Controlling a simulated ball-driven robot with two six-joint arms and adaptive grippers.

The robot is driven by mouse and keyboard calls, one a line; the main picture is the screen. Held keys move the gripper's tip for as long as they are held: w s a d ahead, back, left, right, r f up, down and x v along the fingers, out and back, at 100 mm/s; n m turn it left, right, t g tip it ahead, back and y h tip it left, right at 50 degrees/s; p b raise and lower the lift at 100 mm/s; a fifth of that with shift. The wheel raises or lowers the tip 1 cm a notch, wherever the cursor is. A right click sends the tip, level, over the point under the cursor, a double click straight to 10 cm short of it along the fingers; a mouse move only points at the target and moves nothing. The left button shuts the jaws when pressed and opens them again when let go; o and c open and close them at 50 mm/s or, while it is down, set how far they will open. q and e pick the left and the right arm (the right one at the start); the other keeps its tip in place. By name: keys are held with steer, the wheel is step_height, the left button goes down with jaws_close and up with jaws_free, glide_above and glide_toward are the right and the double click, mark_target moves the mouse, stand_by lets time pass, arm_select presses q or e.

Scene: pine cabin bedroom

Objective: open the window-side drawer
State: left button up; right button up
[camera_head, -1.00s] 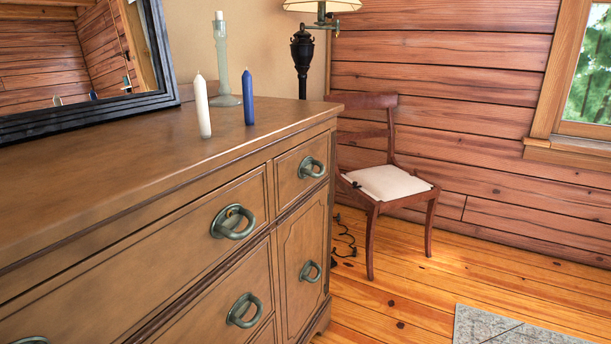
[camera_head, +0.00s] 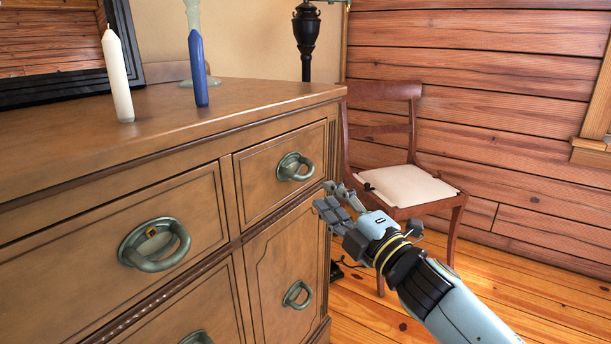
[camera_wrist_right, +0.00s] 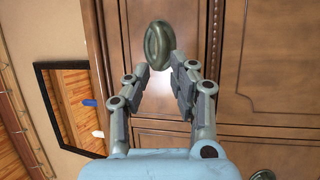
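The window-side drawer (camera_head: 283,171) is the small top drawer at the right end of the wooden dresser, and it is shut flush. Its green oval ring handle (camera_head: 294,167) shows clearly. My right gripper (camera_head: 328,196) is in front of the dresser, just right of and below that handle. In the right wrist view the gripper (camera_wrist_right: 158,82) has its fingers spread, with the handle (camera_wrist_right: 158,45) ahead between and beyond the fingertips. Nothing is between the fingers. My left gripper is not in view.
A white candle (camera_head: 118,75) and a blue candle (camera_head: 198,70) stand on the dresser top (camera_head: 260,95). A wooden chair (camera_head: 405,185) with a pale seat stands right of the dresser, behind my right arm. A lower door handle (camera_head: 297,294) sticks out beneath the drawer.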

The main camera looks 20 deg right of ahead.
mark_target(305, 171)
steer(key=x, duration=0.8)
steer(key=shift+w+a+r, duration=0.15)
steer(key=shift+w, duration=0.2)
jaws_close()
